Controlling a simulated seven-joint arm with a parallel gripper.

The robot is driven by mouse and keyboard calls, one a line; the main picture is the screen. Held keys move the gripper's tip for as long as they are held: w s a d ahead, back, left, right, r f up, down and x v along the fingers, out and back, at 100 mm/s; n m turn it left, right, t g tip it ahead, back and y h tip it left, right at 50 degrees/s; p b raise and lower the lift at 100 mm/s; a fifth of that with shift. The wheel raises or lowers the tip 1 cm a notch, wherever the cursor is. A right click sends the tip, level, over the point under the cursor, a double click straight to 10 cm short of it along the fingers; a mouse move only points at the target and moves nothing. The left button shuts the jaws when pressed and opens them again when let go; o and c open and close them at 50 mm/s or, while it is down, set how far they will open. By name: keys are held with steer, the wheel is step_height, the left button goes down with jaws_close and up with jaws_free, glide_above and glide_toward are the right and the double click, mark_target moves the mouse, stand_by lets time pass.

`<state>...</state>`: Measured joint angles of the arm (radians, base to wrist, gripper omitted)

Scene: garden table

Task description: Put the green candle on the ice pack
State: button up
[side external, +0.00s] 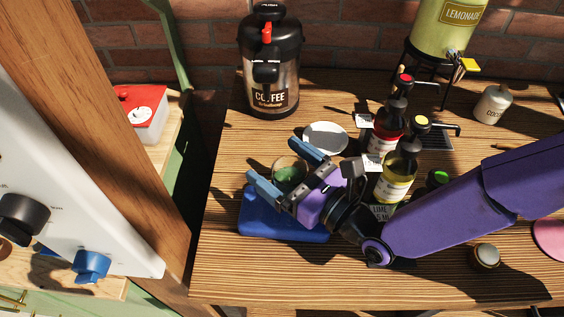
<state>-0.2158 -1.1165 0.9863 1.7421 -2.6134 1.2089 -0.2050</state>
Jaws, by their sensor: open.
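The green candle (288,176), in a clear glass, is between the two fingers of my gripper (281,165). My gripper is open, with one blue-grey finger on each side of the glass. Whether either finger touches the glass is not clear. The blue ice pack (290,231) lies flat on the wooden table, below and partly hidden by my gripper. The candle appears at the ice pack's back edge; I cannot tell whether it rests on the pack, as its base is hidden.
A white plate (325,138) lies just behind the candle. Red (387,131) and yellow (397,176) syrup bottles stand close to the right. A coffee dispenser (271,75) stands at the back. A small jar (485,256) is front right. The table's front left is clear.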

steer(key=shift+v, duration=3.75)
steer(key=shift+r, duration=0.1)
steer(key=s+d+r+m+t+h, duration=0.2)
steer(key=s+d+r+m+h, duration=0.25)
steer(key=m, duration=0.65)
steer(key=s+d+r+m+t+h, duration=0.2)
steer(key=s+d+r+m+h, duration=0.3)
steer(key=m, duration=0.6)
steer(key=w+d+f+m+g+h, duration=0.1)
steer(key=w+d+m+g+h, duration=0.15)
steer(key=d, duration=0.55)
steer(key=w+d+f+m+g+h, duration=0.1)
steer(key=d+m+g+h, duration=0.15)
steer(key=d, duration=0.55)
steer(key=w+d+f+m+g+h, duration=0.1)
steer(key=d+g+h, duration=0.25)
steer(key=d, duration=0.45)
steer(key=s+d+f+m+g+y, duration=0.1)
steer(key=s+d+m+g+y, duration=0.4)
steer(key=s+d+g, duration=0.2)
steer(key=s+d, duration=0.2)
steer(key=d, duration=0.2)
steer(key=shift+f, duration=0.4)
